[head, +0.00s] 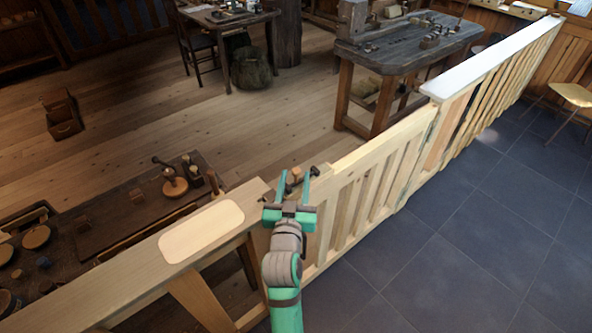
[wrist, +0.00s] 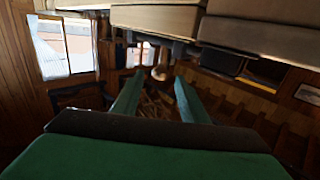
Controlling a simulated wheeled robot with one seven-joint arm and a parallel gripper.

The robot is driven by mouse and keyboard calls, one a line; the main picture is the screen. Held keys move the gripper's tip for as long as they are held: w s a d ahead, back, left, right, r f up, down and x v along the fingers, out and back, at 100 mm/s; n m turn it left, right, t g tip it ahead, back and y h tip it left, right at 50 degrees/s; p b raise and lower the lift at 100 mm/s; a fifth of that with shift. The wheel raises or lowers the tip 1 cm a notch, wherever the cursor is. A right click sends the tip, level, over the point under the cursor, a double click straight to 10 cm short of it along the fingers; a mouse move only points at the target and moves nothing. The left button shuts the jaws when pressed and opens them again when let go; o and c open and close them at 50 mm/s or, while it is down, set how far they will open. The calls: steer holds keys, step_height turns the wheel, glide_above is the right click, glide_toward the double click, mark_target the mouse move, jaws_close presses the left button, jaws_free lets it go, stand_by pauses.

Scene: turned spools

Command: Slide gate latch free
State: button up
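The low wooden gate (head: 365,185) stands in line with the railing and looks shut. Its latch (head: 296,173), dark metal with a small wooden knob, sits on top where the gate meets the post. My gripper (head: 297,176) is at the latch, with its two teal fingers apart, one on each side of the knob. In the wrist view, the open fingers (wrist: 158,88) point toward a small round knob (wrist: 160,73), seen between their tips. I cannot tell whether a finger touches it. My gripper hides part of the latch and post.
A wide wooden rail with a pale pad (head: 202,231) runs to the lower left. A dark bench (head: 135,205) with turned pieces stands behind it. A heavy workbench (head: 408,45) stands beyond the gate. The plank floor (head: 215,115) behind the gate is mostly clear.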

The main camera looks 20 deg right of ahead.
mark_target(295, 173)
steer(key=shift+x, duration=2)
jaws_close()
